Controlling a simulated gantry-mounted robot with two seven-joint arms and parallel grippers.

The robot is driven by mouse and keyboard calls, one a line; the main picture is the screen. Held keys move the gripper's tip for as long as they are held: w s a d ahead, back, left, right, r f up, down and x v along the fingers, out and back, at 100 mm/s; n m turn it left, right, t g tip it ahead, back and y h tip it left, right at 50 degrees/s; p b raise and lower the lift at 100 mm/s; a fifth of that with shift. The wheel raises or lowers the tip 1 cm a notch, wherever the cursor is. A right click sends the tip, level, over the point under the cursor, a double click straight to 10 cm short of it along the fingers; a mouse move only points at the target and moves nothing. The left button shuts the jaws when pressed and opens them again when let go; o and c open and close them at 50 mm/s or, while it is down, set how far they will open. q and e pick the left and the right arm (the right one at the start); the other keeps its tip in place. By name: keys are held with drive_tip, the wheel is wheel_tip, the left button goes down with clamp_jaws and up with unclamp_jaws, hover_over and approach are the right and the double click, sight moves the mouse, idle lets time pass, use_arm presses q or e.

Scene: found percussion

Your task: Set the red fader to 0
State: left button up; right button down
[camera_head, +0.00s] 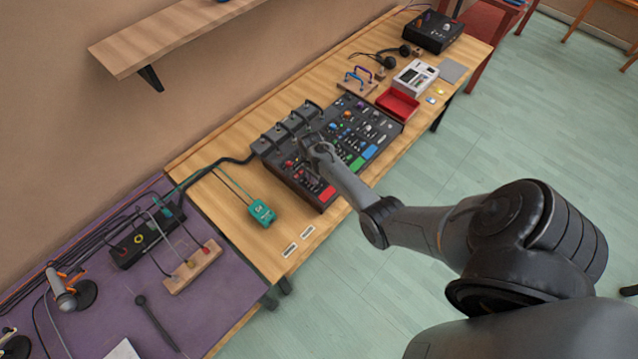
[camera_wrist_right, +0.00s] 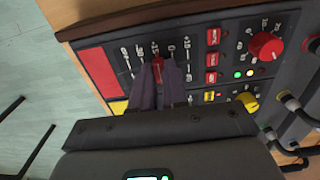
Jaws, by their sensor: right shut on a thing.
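The red fader (camera_wrist_right: 158,66) is on the black mixer panel, in a slot beside a row of small white scale marks. Its red cap shows between the dark fingertips of my right gripper (camera_wrist_right: 159,80), which is shut on it. The fader stands near the middle of the marks; its exact value is too small to read. In the head view my right gripper (camera_head: 309,145) reaches down onto the left part of the mixer (camera_head: 352,128) and hides the fader. My left gripper is not in view.
Beside the fader are a red block (camera_wrist_right: 100,72), red buttons (camera_wrist_right: 212,58), a red knob (camera_wrist_right: 266,45) and a yellow knob (camera_wrist_right: 248,102). Cables plug in along the mixer's back edge. A teal box (camera_head: 262,212) lies left of the mixer on the wooden table.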

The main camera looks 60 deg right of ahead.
drive_tip(key=shift+w+d, duration=0.2)
drive_tip(key=shift+w, duration=0.65)
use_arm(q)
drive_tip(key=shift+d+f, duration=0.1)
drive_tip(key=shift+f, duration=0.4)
use_arm(e)
drive_tip(key=c, duration=1.1)
unclamp_jaws()
drive_tip(key=shift+c, duration=0.2)
drive_tip(key=shift+r, duration=0.6)
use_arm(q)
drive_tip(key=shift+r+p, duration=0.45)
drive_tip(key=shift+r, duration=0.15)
use_arm(e)
wheel_tip(320, 180, up, 10)
drive_tip(key=shift+f, duration=0.2)
